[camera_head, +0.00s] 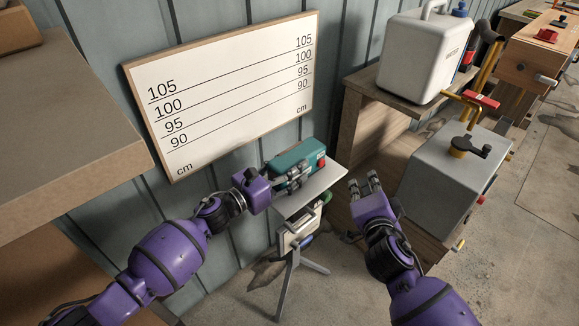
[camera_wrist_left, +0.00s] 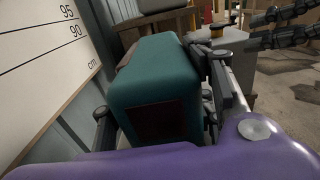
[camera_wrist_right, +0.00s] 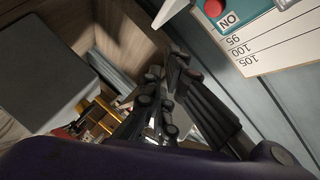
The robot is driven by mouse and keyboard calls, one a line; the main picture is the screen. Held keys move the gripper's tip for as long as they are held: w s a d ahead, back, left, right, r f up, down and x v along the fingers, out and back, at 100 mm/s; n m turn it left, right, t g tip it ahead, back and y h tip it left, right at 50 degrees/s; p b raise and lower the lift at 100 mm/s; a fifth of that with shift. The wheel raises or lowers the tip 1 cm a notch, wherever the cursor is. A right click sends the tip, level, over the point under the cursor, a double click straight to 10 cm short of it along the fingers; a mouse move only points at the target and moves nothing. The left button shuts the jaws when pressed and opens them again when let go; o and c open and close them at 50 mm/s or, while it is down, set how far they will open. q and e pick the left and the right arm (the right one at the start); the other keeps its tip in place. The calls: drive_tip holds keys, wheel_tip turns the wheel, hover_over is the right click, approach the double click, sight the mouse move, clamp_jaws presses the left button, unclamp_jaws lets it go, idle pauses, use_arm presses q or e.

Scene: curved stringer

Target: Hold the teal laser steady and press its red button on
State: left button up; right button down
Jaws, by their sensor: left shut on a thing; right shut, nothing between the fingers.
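The teal laser (camera_head: 290,158) sits on a small white platform (camera_head: 318,187) on a tripod. Its red button (camera_head: 321,163) is on the end facing right. My left gripper (camera_head: 289,180) is shut on the laser's body; the left wrist view shows fingers on both sides of the teal body (camera_wrist_left: 150,75). My right gripper (camera_head: 366,183) is shut and empty, to the right of the laser and apart from it. The right wrist view shows the red button (camera_wrist_right: 213,8) beside an "ON" label, away from the fingertips (camera_wrist_right: 165,75).
A white board (camera_head: 225,90) with height lines from 90 to 105 cm leans on the wall behind. A wooden bench (camera_head: 350,125) with a white canister (camera_head: 425,55) and a grey box (camera_head: 455,170) stand at the right. A cardboard-coloured surface (camera_head: 70,140) is at the left.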

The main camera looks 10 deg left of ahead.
drive_tip(key=shift+w+a, duration=1.4)
drive_tip(key=shift+a, duration=0.25)
drive_tip(key=shift+w+a, duration=1.4)
drive_tip(key=shift+a, duration=0.2)
drive_tip(key=shift+a, duration=0.1)
drive_tip(key=shift+w+a, duration=0.25)
drive_tip(key=shift+w, duration=0.05)
drive_tip(key=shift+s, duration=0.1)
drive_tip(key=shift+s+d, duration=0.2)
drive_tip(key=shift+d, duration=0.1)
drive_tip(key=s+d, duration=0.4)
drive_tip(key=shift+d, duration=0.3)
